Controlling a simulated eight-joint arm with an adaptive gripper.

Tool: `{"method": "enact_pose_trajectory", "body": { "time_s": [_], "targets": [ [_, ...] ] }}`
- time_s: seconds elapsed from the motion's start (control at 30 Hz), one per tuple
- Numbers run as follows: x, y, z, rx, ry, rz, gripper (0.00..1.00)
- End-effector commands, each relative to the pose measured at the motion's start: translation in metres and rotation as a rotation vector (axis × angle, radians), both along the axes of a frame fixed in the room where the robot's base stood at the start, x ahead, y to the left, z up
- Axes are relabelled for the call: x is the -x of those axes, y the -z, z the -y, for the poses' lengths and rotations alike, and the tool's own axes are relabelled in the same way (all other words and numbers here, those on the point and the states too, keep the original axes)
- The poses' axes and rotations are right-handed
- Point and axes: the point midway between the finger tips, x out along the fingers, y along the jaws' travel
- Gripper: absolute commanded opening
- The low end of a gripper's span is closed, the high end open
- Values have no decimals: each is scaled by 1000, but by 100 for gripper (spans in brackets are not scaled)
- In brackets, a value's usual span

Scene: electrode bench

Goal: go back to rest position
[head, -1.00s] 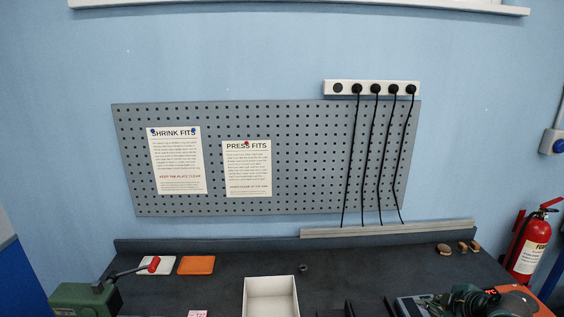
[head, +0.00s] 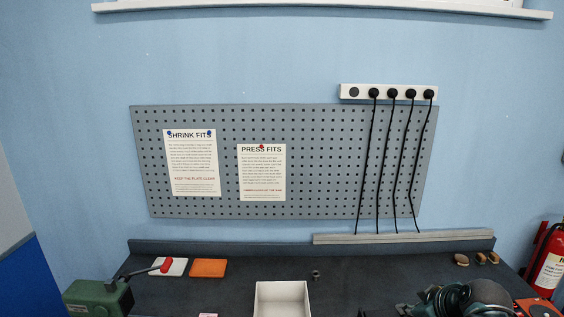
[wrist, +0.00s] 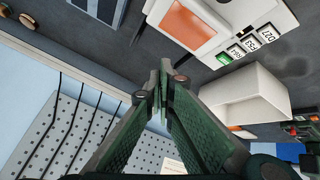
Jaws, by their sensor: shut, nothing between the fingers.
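My gripper (wrist: 163,90) shows in the wrist view with its two green fingers together at the tips and nothing between them. It hangs in the air, apart from the things around it. In the head view my dark green arm end (head: 458,303) is at the bottom right edge, mostly cut off, and its fingers cannot be made out there.
A white open box (head: 281,298) stands at the bench's front middle; it also shows in the wrist view (wrist: 243,100). A green hand press (head: 98,297) is at left, with white and orange (head: 208,268) pads behind. A fire extinguisher (head: 548,255) stands at right.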

Motion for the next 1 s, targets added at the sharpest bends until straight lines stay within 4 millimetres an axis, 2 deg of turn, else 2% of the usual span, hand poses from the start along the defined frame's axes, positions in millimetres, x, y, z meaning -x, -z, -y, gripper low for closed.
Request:
{"method": "enact_pose_trajectory", "body": {
  "time_s": [0.1,0.43,1.0],
  "targets": [
    [10,-6,-18,-30,41,-12,0],
    [38,-23,-58,-109,172,-37,0],
    [97,-45,-109,-240,394,-48,0]
  ]
}}
